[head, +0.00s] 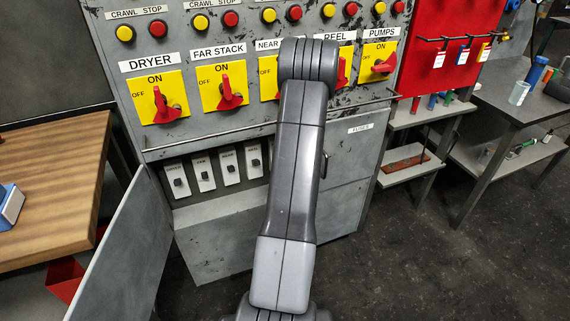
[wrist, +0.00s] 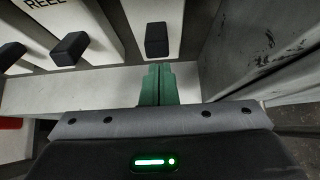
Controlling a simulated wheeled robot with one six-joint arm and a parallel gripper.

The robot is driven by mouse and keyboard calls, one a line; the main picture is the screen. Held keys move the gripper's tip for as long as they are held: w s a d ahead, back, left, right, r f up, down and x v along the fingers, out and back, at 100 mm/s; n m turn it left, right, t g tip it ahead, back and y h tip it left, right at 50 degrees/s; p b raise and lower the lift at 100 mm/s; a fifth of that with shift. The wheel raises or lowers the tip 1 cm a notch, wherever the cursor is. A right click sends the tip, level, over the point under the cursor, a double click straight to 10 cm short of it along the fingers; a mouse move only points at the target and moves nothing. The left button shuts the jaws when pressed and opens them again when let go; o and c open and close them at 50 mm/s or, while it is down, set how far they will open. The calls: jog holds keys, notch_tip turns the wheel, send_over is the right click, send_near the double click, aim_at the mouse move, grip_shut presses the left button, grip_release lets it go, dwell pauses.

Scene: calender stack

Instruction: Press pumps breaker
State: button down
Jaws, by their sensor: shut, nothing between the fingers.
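In the wrist view, the rightmost white breaker (wrist: 152,14) has a black toggle (wrist: 157,40). Its label is out of view, but it sits just right of the one marked REEL (wrist: 68,48), in the pumps position. My gripper's green fingers (wrist: 158,68) are shut and empty. Their tips appear just below that toggle; I cannot tell if they touch it. In the head view, my arm hides both this breaker and my gripper. Several other breakers (head: 204,175) show there in an open lower compartment of the grey cabinet (head: 210,235).
A panel wall (wrist: 225,50) stands close right of the breaker in the wrist view. Above the compartment are a rail (head: 200,137) and red rotary switches, including PUMPS (head: 383,64). An open cabinet door (head: 135,245) and a wooden bench (head: 50,190) stand at left.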

jog(key=shift+r+p, duration=0.6)
jog(key=shift+r, duration=0.2)
jog(key=shift+f, duration=0.1)
notch_tip(320, 180, down, 3)
jog(key=s+b, duration=0.2)
jog(key=b, duration=0.2)
jog(key=w+r+p+v, duration=0.1)
jog(key=v, duration=0.8)
jog(key=shift+s+d+r+p, duration=0.25)
jog(key=shift+r+p, duration=0.05)
jog(key=shift+p, duration=0.05)
jog(key=shift+f, duration=0.1)
